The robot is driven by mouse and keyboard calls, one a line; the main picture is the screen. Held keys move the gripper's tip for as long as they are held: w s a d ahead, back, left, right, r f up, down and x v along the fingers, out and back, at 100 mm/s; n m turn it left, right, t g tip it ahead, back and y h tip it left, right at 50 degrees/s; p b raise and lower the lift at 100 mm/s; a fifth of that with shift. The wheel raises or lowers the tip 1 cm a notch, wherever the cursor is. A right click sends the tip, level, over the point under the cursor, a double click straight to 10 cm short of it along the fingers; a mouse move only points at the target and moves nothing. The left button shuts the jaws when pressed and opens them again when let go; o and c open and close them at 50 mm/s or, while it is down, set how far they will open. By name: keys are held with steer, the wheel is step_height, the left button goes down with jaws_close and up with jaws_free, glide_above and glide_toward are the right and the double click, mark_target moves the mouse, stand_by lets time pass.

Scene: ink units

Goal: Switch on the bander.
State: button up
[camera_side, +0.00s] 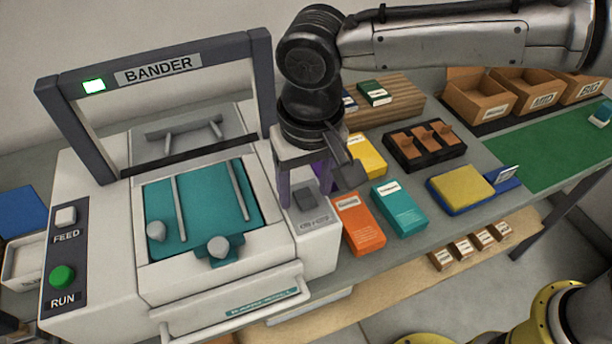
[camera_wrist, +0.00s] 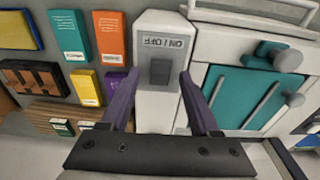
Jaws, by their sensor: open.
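The bander (camera_side: 95,215) is a pale machine with a dark arch; the lamp (camera_side: 93,86) on the arch shows bright green-white. Its ON/OFF switch (camera_side: 304,198) is a dark rocker on a light housing at the machine's right side. In the wrist view the switch (camera_wrist: 160,71) lies between the purple fingers, near their tips. My gripper (camera_side: 304,185) is open and empty, pointing down over the switch housing. I cannot tell whether the fingers touch the housing or which way the rocker is tipped.
FEED (camera_side: 66,216) and RUN (camera_side: 62,277) buttons sit on the machine's left panel. Orange (camera_side: 358,223) and teal (camera_side: 400,208) boxes and a yellow box (camera_side: 366,155) lie close right of the housing. A black tray (camera_side: 424,146) and cardboard bins (camera_side: 478,97) stand farther right. The green mat (camera_side: 560,145) is mostly bare.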

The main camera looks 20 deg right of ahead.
mark_target(310, 203)
step_height(310, 203, up, 14)
steer(key=s, duration=0.1)
steer(key=shift+s, duration=0.2)
steer(key=shift+f, duration=0.15)
stand_by(0.4)
steer(key=w+d+r+m+t, duration=0.1)
steer(key=d+r, duration=0.3)
steer(key=d, duration=0.2)
steer(key=w+d+r+m, duration=0.2)
steer(key=d+r, duration=0.1)
steer(key=d, duration=0.4)
steer(key=s+d+r+m+t, duration=0.1)
steer(key=s+d, duration=0.3)
steer(key=d, duration=0.8)
steer(key=s+d+f+t, duration=0.1)
steer(key=s+d+f, duration=0.4)
steer(key=s+d, duration=0.35)
steer(key=s+d+f+n, duration=0.1)
steer(key=s+f+n, duration=0.1)
steer(key=f, duration=0.4)
steer(key=s+d+f+n+t, duration=0.1)
steer(key=s+d+f+n, duration=0.1)
steer(key=f, duration=0.4)
steer(key=shift+s+f, duration=0.15)
steer(key=shift+s, duration=0.7)
